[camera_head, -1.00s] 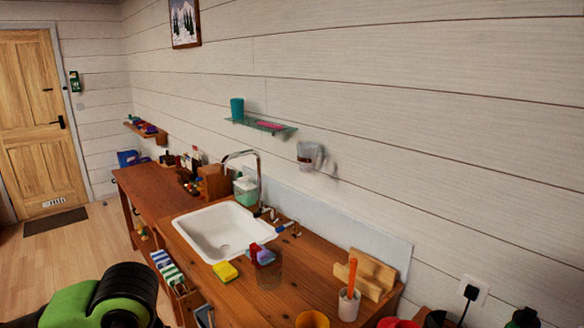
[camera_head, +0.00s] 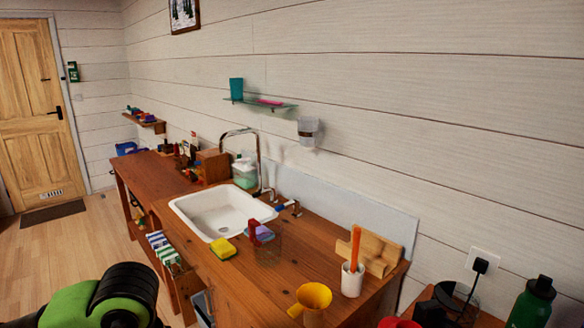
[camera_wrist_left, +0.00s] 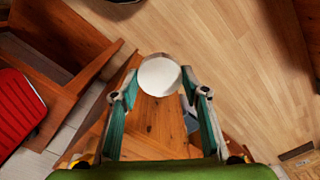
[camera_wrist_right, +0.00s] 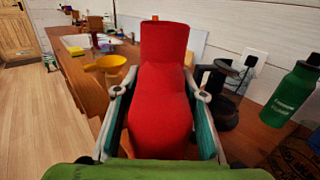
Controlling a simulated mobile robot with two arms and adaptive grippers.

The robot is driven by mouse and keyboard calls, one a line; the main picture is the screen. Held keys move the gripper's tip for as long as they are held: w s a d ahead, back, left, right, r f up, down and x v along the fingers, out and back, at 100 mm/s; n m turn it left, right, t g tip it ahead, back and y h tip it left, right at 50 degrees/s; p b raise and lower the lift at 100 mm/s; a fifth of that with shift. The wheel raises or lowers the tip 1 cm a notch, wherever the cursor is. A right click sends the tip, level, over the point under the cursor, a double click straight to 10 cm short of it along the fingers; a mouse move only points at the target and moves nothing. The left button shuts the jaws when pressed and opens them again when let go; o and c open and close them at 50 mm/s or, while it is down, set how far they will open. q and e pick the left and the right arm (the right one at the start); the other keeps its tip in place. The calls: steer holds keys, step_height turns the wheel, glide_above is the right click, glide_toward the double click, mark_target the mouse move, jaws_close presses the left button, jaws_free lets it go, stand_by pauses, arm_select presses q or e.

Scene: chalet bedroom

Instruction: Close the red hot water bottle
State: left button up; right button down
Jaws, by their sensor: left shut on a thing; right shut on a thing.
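The red hot water bottle (camera_wrist_right: 160,110) is upright in the right wrist view, its neck at the top. My right gripper (camera_wrist_right: 160,82) is shut on it, with a finger along each side. The bottle's mouth cannot be seen clearly. In the left wrist view, my left gripper (camera_wrist_left: 158,88) is shut on a small round white piece (camera_wrist_left: 158,74), which looks like the stopper, held between its fingertips.
The wooden worktop (camera_head: 300,245) holds a sink (camera_head: 222,212), a yellow funnel (camera_head: 312,299) and a white cup (camera_head: 352,280). A green bottle (camera_wrist_right: 294,92) and black object (camera_wrist_right: 217,95) stand right of the hot water bottle. A ribbed red object (camera_wrist_left: 20,108) lies left in the left wrist view.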

steer(key=shift+r, duration=0.15)
steer(key=s+a+f+n+g+y, duration=0.2)
steer(key=a+n+g+y, duration=0.2)
steer(key=a+n+y, duration=0.4)
steer(key=shift+a+y, duration=1.8)
steer(key=shift+a, duration=1.25)
steer(key=shift+f, duration=0.15)
arm_select(q)
steer(key=w+d+r+m, duration=0.2)
steer(key=w+d+r, duration=0.35)
steer(key=d, duration=0.35)
steer(key=w+d+r+m, duration=0.2)
steer(key=w+d+r, duration=0.3)
steer(key=d, duration=0.4)
steer(key=s+d+r+n, duration=0.3)
steer(key=s+d+r, duration=0.1)
steer(key=d+r, duration=0.2)
steer(key=shift+s+r, duration=0.2)
steer(key=shift+r, duration=0.1)
